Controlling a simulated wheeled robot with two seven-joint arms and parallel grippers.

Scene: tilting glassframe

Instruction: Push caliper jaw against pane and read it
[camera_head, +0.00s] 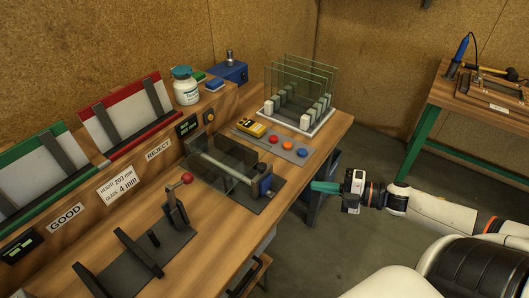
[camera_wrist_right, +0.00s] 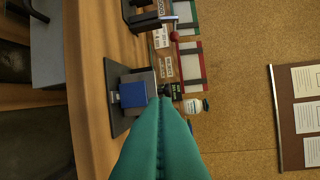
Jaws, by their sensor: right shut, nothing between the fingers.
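A clear glass pane (camera_head: 228,158) stands in a dark-based measuring fixture on the bench in the head view. A blue block (camera_head: 265,186), which looks like the caliper's sliding jaw, sits at the fixture's right end, and it also shows in the right wrist view (camera_wrist_right: 133,94). I cannot tell whether it touches the pane. A small dark display (camera_head: 187,126) stands behind the fixture; its figures are too small to read. My right gripper (camera_head: 314,186) has teal fingers, shut and empty, to the right of the blue block and apart from it. My left gripper is out of view.
A rack (camera_head: 300,118) holds several glass panes at the back right. A grey button panel (camera_head: 274,144) lies between it and the fixture. A red-knobbed clamp stand (camera_head: 178,220) is in front. Red (camera_head: 105,107) and green (camera_head: 20,160) racks line the left.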

